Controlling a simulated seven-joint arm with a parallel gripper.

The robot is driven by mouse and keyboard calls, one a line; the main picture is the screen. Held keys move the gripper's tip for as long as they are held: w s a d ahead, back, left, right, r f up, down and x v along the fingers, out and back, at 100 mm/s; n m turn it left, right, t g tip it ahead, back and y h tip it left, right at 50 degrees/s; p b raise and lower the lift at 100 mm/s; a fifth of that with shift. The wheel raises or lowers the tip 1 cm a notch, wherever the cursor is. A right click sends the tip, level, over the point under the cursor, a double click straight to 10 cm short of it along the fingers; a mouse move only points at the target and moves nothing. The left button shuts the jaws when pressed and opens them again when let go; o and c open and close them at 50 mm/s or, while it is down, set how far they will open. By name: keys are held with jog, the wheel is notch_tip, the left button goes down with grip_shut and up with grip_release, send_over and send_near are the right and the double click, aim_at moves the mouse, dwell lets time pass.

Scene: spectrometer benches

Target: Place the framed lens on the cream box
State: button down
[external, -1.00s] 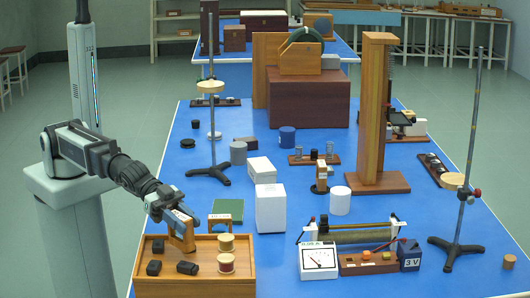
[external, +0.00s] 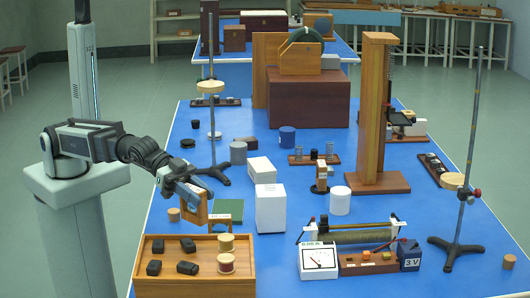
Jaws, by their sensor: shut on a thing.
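My gripper (external: 194,200) is shut on the framed lens (external: 196,211), a small wooden-framed piece. It holds the piece upright above the back edge of the wooden tray; the glass cannot be made out. Two pale boxes stand to the right on the blue bench: a low one with a lid-like top (external: 262,171) and a taller one (external: 270,210) nearer the camera. I cannot tell by colour which is the cream box. Both are apart from my gripper, and their tops look bare.
The wooden tray (external: 240,288) holds several black pieces and two spools. A retort stand (external: 212,140) rises behind. A meter (external: 318,260) stands at the front.

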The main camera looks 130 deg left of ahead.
jog(key=s+a+f+n+g+y, duration=0.1)
jog(key=s+a+n+y, duration=0.15)
jog(key=a, duration=1.15)
jog(key=s+a+f+n+g+y, duration=0.1)
jog(key=s+a+n+y, duration=0.2)
jog(key=a, duration=1.1)
jog(key=s+a+f+n+g+y, duration=0.15)
jog(key=s+a, duration=0.25)
jog(key=a, duration=1)
jog(key=s+a+n+g+y, duration=0.3)
jog(key=s+a+n+g, duration=0.25)
jog(key=s+a, duration=0.6)
jog(key=s+a+n+g+y, duration=0.5)
jog(key=s+a, duration=0.4)
jog(key=s, duration=0.5)
jog(key=shift+g+h, duration=0.3)
jog(key=shift+h, duration=0.3)
jog(key=shift+f, duration=4.35)
jog(key=c, duration=0.7)
grip_release()
jog(key=shift+f, duration=0.15)
jog(key=shift+c, duration=0.2)
